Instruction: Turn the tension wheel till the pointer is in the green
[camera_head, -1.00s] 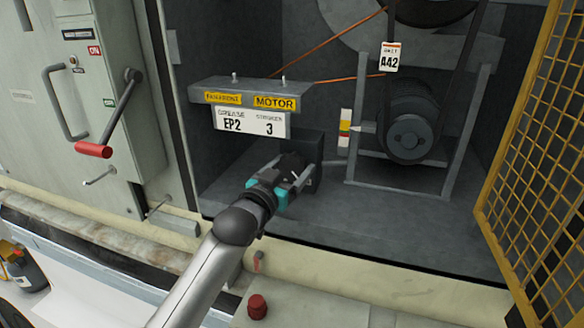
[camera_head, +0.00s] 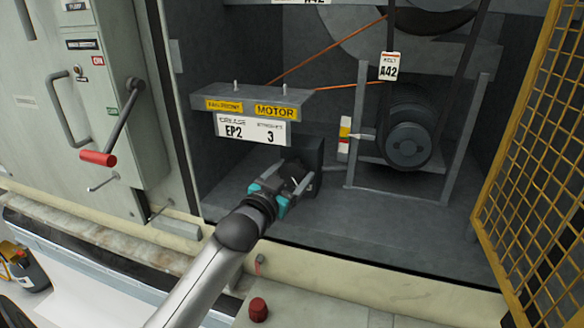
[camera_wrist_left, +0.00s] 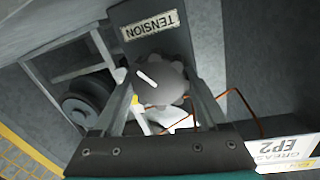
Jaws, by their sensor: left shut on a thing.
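The tension wheel (camera_wrist_left: 162,84) is a grey lobed knob with a white mark, below a TENSION plate (camera_wrist_left: 151,25) in the left wrist view. My left gripper (camera_head: 295,182) is shut on it, one finger on each side. In the head view the wheel is mostly hidden by the gripper, at the front of a dark box (camera_head: 304,153). A light grey pointer (camera_head: 362,136) sticks out from the motor side toward an upright scale strip (camera_head: 344,139). The strip shows yellow, red and white; I cannot make out green. The tip is near the red part. My right gripper is not in view.
A ledge (camera_head: 252,97) with a MOTOR label and an EP2 / 3 card (camera_head: 252,130) overhangs behind the gripper. The motor (camera_head: 408,140) and its belt stand to the right. A yellow mesh door (camera_head: 535,165) is at far right. A red-handled crank (camera_head: 98,158) is at left.

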